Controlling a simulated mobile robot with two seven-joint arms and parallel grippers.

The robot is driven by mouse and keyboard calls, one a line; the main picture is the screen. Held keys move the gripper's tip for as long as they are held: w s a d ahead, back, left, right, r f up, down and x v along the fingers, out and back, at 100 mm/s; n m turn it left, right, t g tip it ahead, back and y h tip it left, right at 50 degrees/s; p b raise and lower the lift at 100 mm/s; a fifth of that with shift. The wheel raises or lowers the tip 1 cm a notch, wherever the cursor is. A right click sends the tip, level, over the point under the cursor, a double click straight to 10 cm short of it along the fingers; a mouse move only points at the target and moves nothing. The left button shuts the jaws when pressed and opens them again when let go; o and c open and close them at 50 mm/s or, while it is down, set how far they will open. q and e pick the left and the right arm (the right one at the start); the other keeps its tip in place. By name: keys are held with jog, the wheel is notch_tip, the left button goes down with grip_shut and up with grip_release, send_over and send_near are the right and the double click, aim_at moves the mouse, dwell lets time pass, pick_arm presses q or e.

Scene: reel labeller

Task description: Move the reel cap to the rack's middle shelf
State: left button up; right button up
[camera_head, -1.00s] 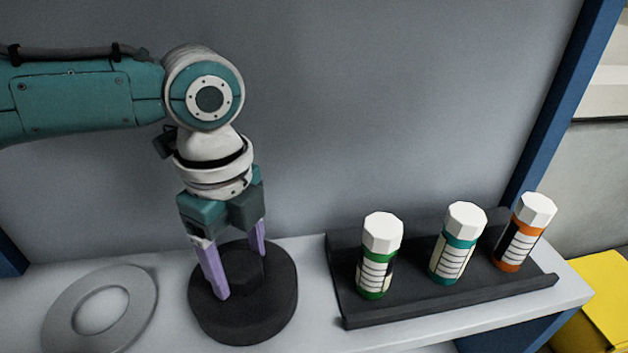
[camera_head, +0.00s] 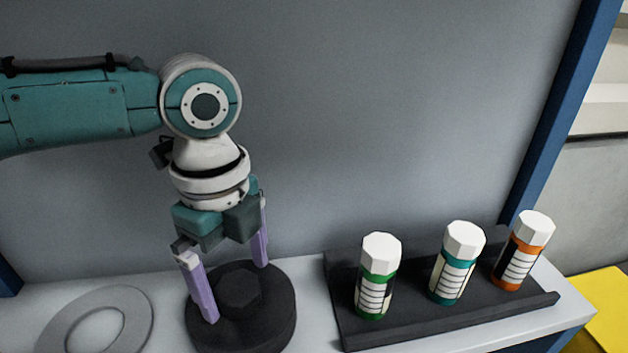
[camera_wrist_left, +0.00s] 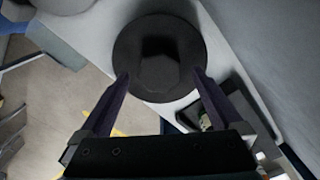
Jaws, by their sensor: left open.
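The reel cap (camera_head: 268,323) is a dark round disc with a raised knob in its middle. It sits flat on the light grey shelf (camera_head: 315,318), left of the bottle tray. My left gripper (camera_head: 237,292) points down over it, with its purple fingers spread to either side of the knob. It is open and holds nothing. In the left wrist view, the reel cap (camera_wrist_left: 134,50) lies beyond the open fingers of the gripper (camera_wrist_left: 161,75), its knob between them. I cannot tell whether either finger touches the disc. My right gripper is out of view.
A flat grey ring (camera_head: 137,310) lies left of the reel cap. A black tray (camera_head: 400,332) to the right holds green (camera_head: 377,277), teal (camera_head: 456,263) and orange (camera_head: 521,251) labelled bottles with white caps. A grey back wall and blue posts (camera_head: 566,110) bound the shelf.

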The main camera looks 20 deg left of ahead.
aim_at(238, 286)
pick_arm(q)
notch_tip(238, 286, up, 10)
jog(key=b, duration=0.2)
jog(key=s+d+f+n+t+h, duration=0.2)
jog(key=s+d+f+n+h, duration=0.1)
jog(key=s+d+f+n, duration=0.55)
jog(key=s+a+f+n+t+y, duration=0.1)
jog(key=s+a+n+y, duration=0.1)
jog(key=s+a+n, duration=0.4)
jog(key=s+n, duration=0.2)
jog(key=n, duration=0.1)
jog(key=shift+s+a+t+y, duration=0.15)
jog(key=shift+a+t+y, duration=0.15)
jog(key=shift+a+y, duration=0.1)
